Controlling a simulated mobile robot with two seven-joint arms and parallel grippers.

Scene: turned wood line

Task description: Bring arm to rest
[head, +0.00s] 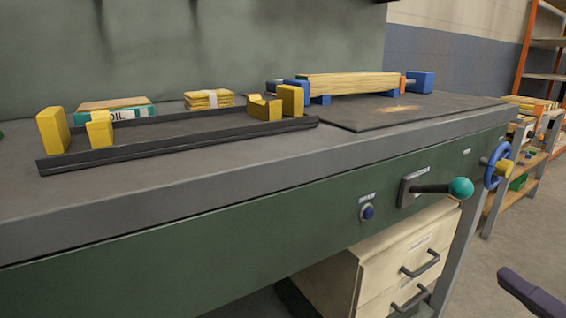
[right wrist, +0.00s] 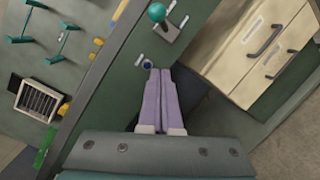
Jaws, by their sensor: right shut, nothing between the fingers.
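My right gripper (head: 528,291) shows at the lower right corner of the head view, as a dark purple-grey piece over the floor, in front of the bench and clear of it. In the right wrist view the two pale purple fingers of my right gripper (right wrist: 158,80) lie side by side, shut, with nothing between them. Past their tips is the green bench front with a blue button (right wrist: 148,64). My left gripper is in neither view.
A lever with a teal knob (head: 461,188) and a blue handwheel (head: 498,165) stick out from the bench front. A beige drawer cabinet (head: 395,262) stands below. A wooden bar (head: 350,84) sits between blue holders on top. Open floor lies at the right.

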